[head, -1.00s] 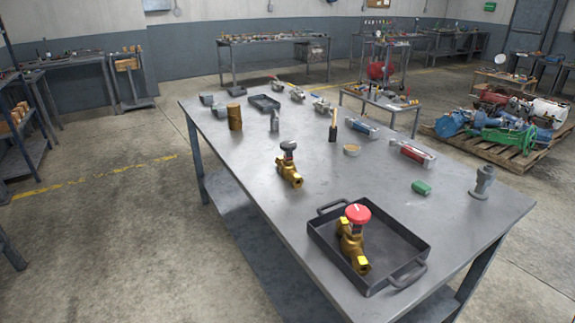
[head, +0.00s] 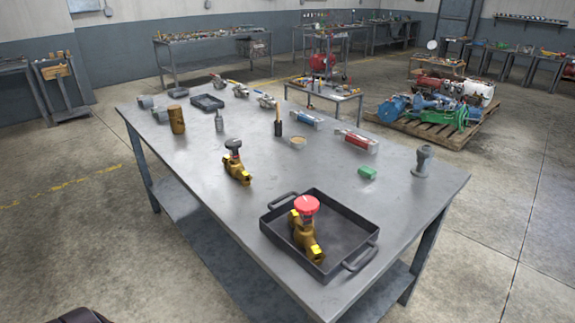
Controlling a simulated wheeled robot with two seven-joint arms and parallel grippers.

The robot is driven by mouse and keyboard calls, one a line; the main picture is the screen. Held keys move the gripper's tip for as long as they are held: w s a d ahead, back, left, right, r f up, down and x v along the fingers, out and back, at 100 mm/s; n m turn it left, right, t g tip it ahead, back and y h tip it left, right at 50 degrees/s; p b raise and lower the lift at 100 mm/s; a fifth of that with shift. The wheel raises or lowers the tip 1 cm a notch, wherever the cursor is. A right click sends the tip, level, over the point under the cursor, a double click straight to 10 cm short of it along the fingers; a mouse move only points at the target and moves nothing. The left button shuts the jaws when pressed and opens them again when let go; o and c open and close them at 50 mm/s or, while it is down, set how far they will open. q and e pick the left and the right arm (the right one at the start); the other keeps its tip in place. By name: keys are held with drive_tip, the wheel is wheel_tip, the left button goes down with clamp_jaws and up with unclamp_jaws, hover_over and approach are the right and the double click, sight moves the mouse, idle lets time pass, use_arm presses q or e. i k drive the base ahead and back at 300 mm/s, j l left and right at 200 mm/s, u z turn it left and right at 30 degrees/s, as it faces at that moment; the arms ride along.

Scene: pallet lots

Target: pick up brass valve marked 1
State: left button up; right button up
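Two brass valves are on the metal workbench (head: 200,140). One brass valve with a red handwheel (head: 307,232) sits in a dark two-handled tray (head: 345,262) near the front right of the bench. The other brass valve with a dark grey handwheel (head: 237,165) stands on the bare benchtop, behind and left of the tray. No number is readable on either valve, so I cannot tell which is marked 1. Neither of my grippers is in view. Nothing touches the valves except what they rest on.
A loaded pallet (head: 410,127) stands behind right. A dark shape (head: 82,316) shows at the bottom left.

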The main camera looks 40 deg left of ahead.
sight(236, 170)
drive_tip(key=j+z, duration=0.3)
drive_tip(key=k+j+z, duration=0.1)
drive_tip(key=j+z, duration=0.15)
drive_tip(key=j, duration=0.25)
drive_tip(key=k+j+z, duration=0.1)
drive_tip(key=j+z, duration=0.2)
drive_tip(key=k+j+z, duration=0.1)
drive_tip(key=j+z, duration=0.2)
drive_tip(key=j, duration=0.15)
